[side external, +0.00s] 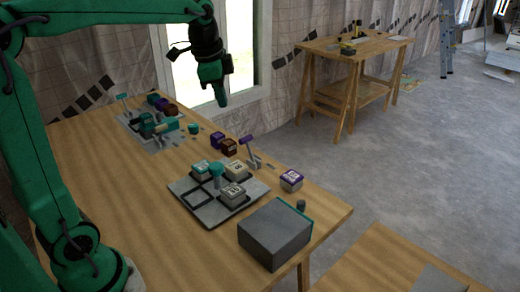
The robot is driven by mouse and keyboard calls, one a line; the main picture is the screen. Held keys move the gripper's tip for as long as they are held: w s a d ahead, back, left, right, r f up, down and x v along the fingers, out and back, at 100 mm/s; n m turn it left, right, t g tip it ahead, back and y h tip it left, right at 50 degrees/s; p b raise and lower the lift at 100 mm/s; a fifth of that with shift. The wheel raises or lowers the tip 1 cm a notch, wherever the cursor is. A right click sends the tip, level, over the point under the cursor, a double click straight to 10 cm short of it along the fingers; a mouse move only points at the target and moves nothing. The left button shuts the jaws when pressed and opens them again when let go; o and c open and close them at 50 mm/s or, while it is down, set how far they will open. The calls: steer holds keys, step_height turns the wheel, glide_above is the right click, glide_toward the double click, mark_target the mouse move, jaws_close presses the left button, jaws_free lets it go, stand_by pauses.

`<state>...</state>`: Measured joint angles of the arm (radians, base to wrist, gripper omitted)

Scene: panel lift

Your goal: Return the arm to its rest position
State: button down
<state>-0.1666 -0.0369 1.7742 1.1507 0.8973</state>
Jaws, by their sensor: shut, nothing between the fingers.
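My gripper (222,98) hangs at the end of my green arm, high above the far side of the wooden table (110,185). It points down, with its fingers closed and nothing held. It is in front of the window and apart from everything on the table. The arm reaches in from the left, with my base at the lower left.
A grey panel (175,188) holds several labelled blocks. A purple-topped block (291,180) and a grey box (275,235) are to its right. A purple-handled lever (250,150) stands behind. Teal fixtures (150,125) are at the far left. The table's front left is clear.

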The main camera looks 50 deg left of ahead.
steer(key=s+d+f+n+t, duration=0.1)
steer(key=s+d+f+n, duration=0.2)
steer(key=s, duration=0.6)
steer(key=s+d+f+n+t, duration=0.1)
steer(key=s+d+f+n, duration=0.2)
steer(key=s+n, duration=0.2)
steer(key=s, duration=0.3)
steer(key=shift+s+d+t+h, duration=0.3)
steer(key=shift+s+d, duration=0.05)
steer(key=c, duration=2.2)
jaws_free()
